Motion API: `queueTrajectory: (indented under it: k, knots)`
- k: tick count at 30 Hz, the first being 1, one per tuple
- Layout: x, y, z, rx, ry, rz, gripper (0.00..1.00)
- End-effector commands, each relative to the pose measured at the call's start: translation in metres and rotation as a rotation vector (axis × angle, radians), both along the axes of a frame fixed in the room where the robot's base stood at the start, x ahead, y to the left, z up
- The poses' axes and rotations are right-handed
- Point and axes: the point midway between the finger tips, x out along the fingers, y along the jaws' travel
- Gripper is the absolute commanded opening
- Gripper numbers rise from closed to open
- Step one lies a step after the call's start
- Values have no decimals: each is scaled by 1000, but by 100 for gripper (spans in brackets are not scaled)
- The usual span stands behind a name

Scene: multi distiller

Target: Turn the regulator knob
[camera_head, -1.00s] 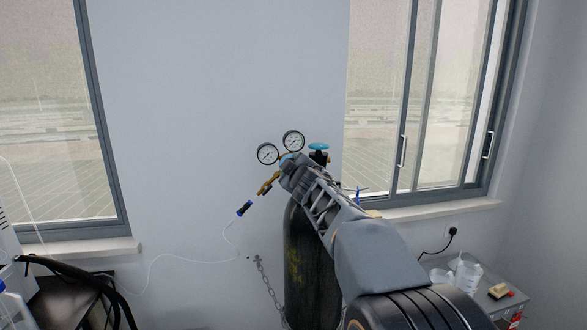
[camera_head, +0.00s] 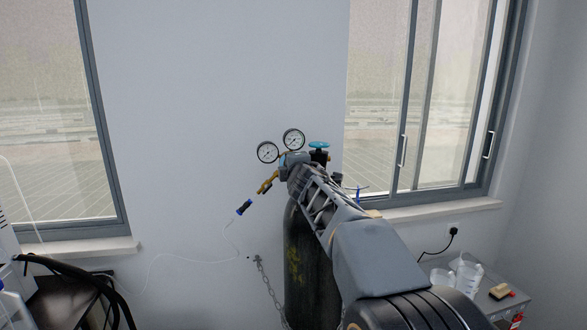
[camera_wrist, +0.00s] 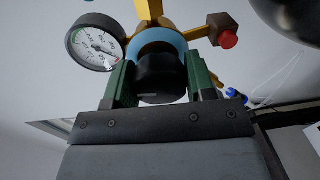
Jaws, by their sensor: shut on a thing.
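The regulator knob (camera_wrist: 161,78) is black with a light blue collar behind it. In the wrist view it sits between the green fingers of my gripper (camera_wrist: 160,82), which is shut on it. In the head view my gripper (camera_head: 290,163) reaches the regulator at the top of the tank, and my arm hides the knob. Two round white gauges (camera_head: 268,152) (camera_head: 293,139) stand above the regulator. One gauge (camera_wrist: 96,42) shows left of the knob in the wrist view. A brass fitting (camera_head: 267,183) points down and left.
A dark gas cylinder (camera_head: 305,265) stands under the regulator, with a chain (camera_head: 266,285) beside it. A teal valve wheel (camera_head: 318,146) is just right of my gripper. A small table (camera_head: 484,285) with containers stands right.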

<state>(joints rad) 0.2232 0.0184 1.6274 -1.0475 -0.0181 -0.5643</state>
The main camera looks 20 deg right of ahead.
Motion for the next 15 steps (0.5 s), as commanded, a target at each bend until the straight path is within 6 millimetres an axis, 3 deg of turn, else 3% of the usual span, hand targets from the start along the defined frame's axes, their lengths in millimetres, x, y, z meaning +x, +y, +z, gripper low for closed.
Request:
queueTrajectory:
  k: [15]
  knots:
    - [0,0,-1,-40,9,0,27]
